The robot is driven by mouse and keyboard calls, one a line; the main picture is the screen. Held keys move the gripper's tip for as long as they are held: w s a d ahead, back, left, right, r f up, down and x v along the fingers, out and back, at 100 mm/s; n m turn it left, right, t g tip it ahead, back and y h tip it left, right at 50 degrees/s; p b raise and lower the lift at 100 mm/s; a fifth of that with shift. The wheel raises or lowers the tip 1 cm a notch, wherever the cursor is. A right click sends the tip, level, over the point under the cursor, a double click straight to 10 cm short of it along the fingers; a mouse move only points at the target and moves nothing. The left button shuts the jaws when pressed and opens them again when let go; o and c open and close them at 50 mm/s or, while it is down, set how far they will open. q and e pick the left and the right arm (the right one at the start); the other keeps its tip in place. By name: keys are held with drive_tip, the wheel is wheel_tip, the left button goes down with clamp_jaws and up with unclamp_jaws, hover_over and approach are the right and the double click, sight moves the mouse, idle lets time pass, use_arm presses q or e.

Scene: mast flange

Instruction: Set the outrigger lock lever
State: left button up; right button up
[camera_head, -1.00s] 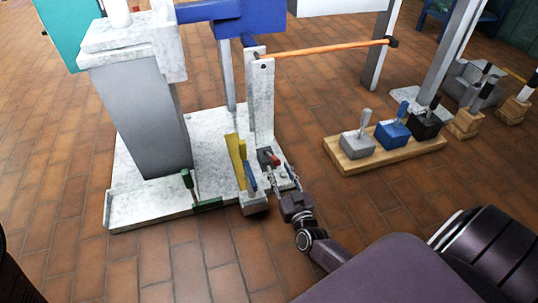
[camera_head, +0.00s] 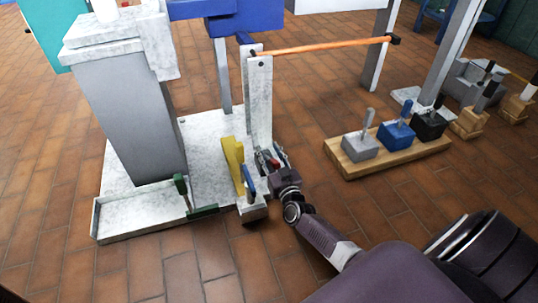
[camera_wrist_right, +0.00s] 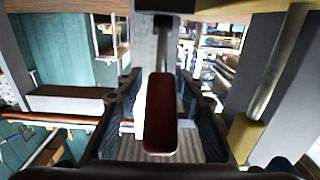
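A small lever with a dark red handle (camera_head: 273,165) stands at the foot of a white upright post. In the right wrist view, its red handle (camera_wrist_right: 161,115) is large and central. My right gripper (camera_head: 271,160) reaches it from the front right. In the wrist view, my right gripper's fingers (camera_wrist_right: 163,108) are apart, one on each side of the handle, with gaps visible. A blue-handled lever (camera_head: 248,182) stands just left on a grey block, and a green lever (camera_head: 181,187) stands farther left. No label shows which is the outrigger lock lever. My left gripper is out of view.
A yellow plate (camera_head: 233,158) rises close to the left of the gripper. The white post (camera_head: 259,104) and an orange bar (camera_head: 325,46) stand behind and above it. A wooden board (camera_head: 390,155) with three levers lies to the right. Tiled floor in front is clear.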

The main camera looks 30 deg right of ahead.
drive_tip(key=shift+c, duration=0.5)
clamp_jaws()
